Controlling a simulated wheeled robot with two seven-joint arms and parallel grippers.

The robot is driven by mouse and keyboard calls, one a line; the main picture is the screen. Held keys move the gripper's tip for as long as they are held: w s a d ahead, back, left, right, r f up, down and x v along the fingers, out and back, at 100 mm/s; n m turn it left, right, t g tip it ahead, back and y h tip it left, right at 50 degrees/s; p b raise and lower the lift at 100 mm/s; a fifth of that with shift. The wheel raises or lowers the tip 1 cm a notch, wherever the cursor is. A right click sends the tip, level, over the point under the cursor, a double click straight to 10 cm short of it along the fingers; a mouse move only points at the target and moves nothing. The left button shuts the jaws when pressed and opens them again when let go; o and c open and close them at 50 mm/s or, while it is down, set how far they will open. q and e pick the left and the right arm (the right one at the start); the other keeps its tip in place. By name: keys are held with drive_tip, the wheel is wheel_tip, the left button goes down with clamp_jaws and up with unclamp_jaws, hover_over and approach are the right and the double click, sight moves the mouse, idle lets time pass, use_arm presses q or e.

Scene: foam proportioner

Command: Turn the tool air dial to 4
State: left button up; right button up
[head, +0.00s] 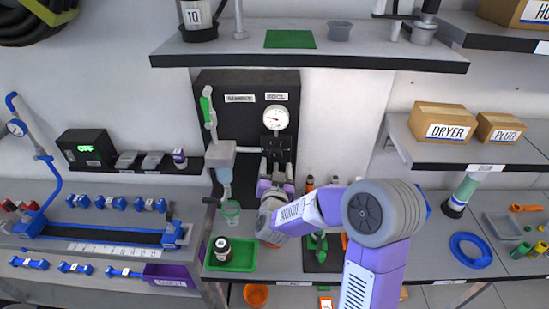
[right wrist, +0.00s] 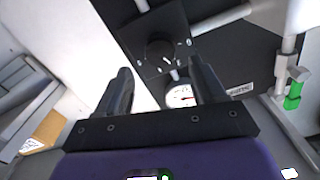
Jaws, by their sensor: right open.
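The tool air dial looks to be the round black knob (right wrist: 160,52) in the right wrist view, with small white marks around it too small to read. In the head view I cannot make it out clearly behind my gripper. A round white gauge (head: 275,118) with a red mark sits on the black panel (head: 228,125); it also shows in the right wrist view (right wrist: 180,97). My right gripper (right wrist: 160,68) is open and empty, its fingertips on either side of the knob in the picture. I cannot tell whether they touch it. My left gripper is out of view.
A green-handled valve (head: 208,107) and grey pipe stand left of the gauge. A shelf (head: 370,60) overhangs the panel. Below are a green tray (head: 243,258) with a dark jar and a green cup (head: 231,212). Boxed shelves stand at right.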

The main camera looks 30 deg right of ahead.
sight(277, 157)
drive_tip(key=shift+x, duration=1.7)
drive_tip(key=shift+c, duration=0.3)
drive_tip(key=shift+f, duration=0.1)
drive_tip(key=c, duration=1)
drive_tip(key=m+b, duration=0.3)
drive_tip(key=b, duration=0.2)
drive_tip(key=m+b, duration=0.4)
drive_tip(key=b, duration=0.2)
drive_tip(key=shift+f, duration=0.25)
drive_tip(key=shift+r+m+b, duration=0.15)
drive_tip(key=shift+m+b, duration=1.3)
drive_tip(key=shift+m, duration=0.05)
drive_tip(key=o, duration=1.1)
drive_tip(key=shift+c, duration=0.2)
